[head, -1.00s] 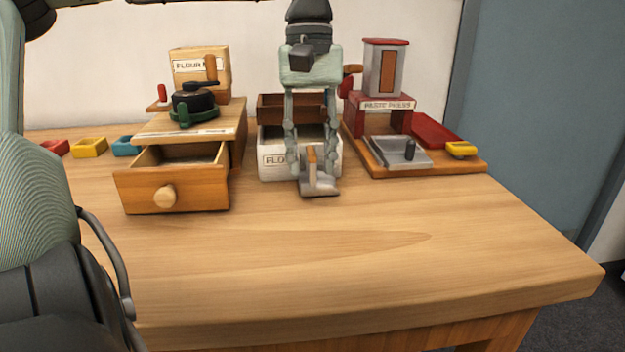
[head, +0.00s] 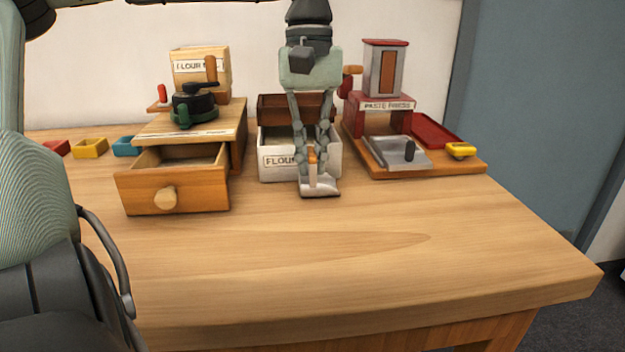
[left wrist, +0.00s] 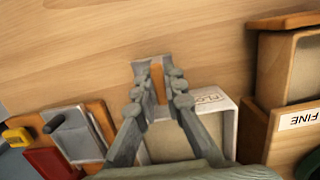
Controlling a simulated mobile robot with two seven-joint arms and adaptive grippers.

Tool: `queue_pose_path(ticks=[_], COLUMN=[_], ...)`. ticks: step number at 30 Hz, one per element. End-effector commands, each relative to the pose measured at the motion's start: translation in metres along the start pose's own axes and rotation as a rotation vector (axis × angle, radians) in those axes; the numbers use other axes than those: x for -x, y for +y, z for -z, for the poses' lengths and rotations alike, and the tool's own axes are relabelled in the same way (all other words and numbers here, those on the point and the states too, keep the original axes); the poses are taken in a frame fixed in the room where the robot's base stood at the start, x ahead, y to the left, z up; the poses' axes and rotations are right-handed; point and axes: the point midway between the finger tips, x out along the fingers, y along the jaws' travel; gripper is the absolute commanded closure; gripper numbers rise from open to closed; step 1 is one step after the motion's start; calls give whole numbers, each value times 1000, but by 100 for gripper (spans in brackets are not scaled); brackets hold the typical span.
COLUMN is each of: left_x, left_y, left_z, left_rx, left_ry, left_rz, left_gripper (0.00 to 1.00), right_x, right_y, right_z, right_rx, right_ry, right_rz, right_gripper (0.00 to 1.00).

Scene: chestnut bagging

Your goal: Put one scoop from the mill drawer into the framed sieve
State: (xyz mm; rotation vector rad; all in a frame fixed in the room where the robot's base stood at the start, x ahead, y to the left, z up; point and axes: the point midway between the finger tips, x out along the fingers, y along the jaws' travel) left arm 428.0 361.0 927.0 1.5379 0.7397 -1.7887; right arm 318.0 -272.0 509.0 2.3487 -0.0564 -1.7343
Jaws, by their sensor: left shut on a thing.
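My left gripper (head: 313,158) is shut on the orange handle of a small metal scoop (head: 320,189), just in front of the white flour box. In the left wrist view the handle (left wrist: 157,82) stands between the fingertips. The scoop is low at the tabletop; I cannot tell whether it touches. The mill (head: 190,130) stands at left, its wooden drawer (head: 145,192) pulled open with pale contents. The drawer also shows in the left wrist view (left wrist: 262,62). A brown frame (head: 275,108) is behind the flour box, partly hidden by my gripper; I cannot tell if it is the framed sieve.
The white flour box (head: 272,172) is open-topped. A red paste press (head: 388,103) with a metal tray (head: 385,152) stands at right. Small yellow (head: 90,148) and blue (head: 125,146) trays lie at far left. The front of the table (head: 350,250) is clear.

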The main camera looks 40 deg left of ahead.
Motion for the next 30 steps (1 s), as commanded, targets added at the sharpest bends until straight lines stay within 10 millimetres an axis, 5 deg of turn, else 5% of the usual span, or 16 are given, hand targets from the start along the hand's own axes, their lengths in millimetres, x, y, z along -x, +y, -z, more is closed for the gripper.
queue_pose_path(ticks=[18, 30], left_x=[47, 49], left_y=[0, 0], left_z=[-7, -7], left_rx=[0, 0], left_ry=[1, 1], left_rz=[-1, 0], left_gripper=[100, 100], right_x=[39, 41], right_y=[8, 8], right_z=[11, 12], right_rx=[1, 1], right_ry=[-2, -2], right_rz=[1, 1], right_gripper=[100, 100])
